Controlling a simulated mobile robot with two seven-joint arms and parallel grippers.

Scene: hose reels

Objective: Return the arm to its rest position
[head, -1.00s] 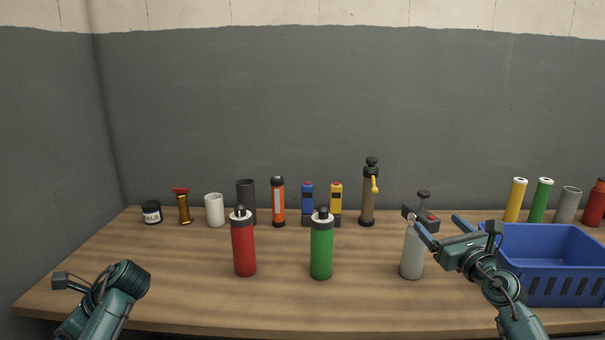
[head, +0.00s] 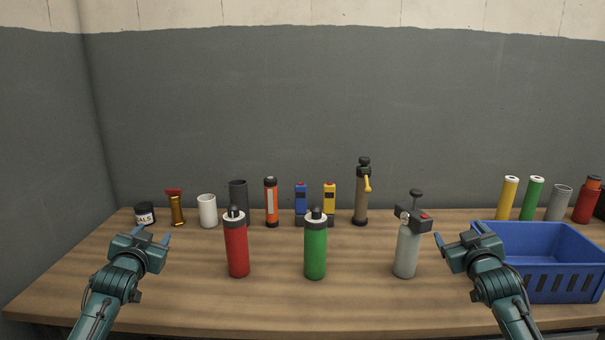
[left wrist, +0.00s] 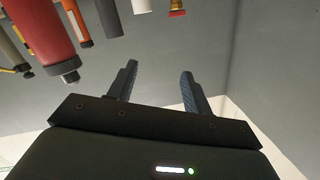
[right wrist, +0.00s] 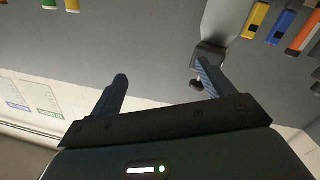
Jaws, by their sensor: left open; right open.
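My left gripper (head: 152,235) is raised above the left part of the table, open and empty. In the left wrist view its two fingers (left wrist: 158,72) stand apart with nothing between them. My right gripper (head: 460,232) is open and empty, between the grey bottle (head: 407,252) and the blue basket (head: 547,277). In the right wrist view its fingers (right wrist: 163,70) are spread, and the bottle's dark head appears behind the right finger. The grey bottle stands upright with a dark pump head, apart from the gripper in the head view.
A red bottle (head: 237,250) and a green bottle (head: 315,250) stand upright at the front middle of the wooden table (head: 190,290). Several cylinders, a flashlight (head: 271,203) and a brown pump (head: 361,200) line the back. More cylinders stand behind the basket.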

